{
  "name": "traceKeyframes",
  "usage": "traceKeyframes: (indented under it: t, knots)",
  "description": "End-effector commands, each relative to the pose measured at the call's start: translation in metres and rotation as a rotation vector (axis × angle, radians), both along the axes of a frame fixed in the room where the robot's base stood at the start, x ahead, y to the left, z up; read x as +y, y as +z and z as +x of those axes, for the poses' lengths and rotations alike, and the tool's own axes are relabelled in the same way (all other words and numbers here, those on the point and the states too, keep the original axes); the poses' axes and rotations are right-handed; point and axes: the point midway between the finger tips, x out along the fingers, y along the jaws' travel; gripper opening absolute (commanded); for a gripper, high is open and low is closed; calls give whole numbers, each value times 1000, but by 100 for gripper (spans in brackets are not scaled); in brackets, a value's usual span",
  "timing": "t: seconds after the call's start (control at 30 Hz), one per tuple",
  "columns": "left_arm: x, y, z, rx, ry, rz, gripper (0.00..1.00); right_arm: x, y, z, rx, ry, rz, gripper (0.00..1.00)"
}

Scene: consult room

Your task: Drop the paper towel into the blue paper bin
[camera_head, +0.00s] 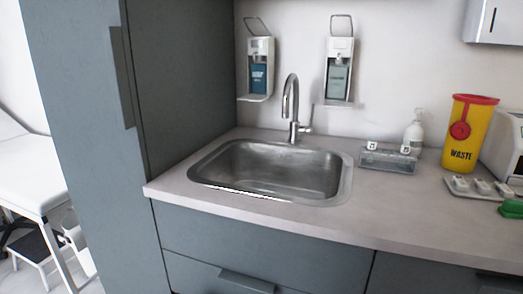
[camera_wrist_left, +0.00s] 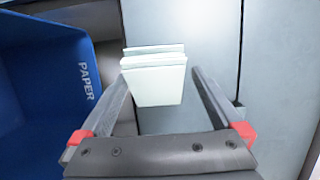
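In the left wrist view, my left gripper (camera_wrist_left: 157,78) has its two fingertips at either side of a pale, folded paper towel (camera_wrist_left: 157,85). The towel fills the space between the tips and appears held. The blue paper bin (camera_wrist_left: 84,105), marked PAPER, is at the left of that view, beside the gripper. The towel is to the right of the bin's lettered wall, not seen inside it. The head view shows neither gripper, nor the bin or towel. My right gripper is not in view.
A grey cabinet front (camera_wrist_left: 185,30) lies behind the towel. The head view shows a counter (camera_head: 400,215) with a steel sink (camera_head: 270,168), a yellow waste container (camera_head: 467,135) and two wall dispensers (camera_head: 258,75). A white couch (camera_head: 25,170) is at far left.

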Motion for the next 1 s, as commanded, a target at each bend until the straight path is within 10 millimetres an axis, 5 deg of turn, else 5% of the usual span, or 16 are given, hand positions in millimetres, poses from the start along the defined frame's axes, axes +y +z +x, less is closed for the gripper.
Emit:
traceKeyframes:
  t: [0.33,1.0]
  knots:
    - [1,1,-17,-2,0,2,100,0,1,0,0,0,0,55]
    - [13,-1,-160,3,5,0,100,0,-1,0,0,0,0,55]
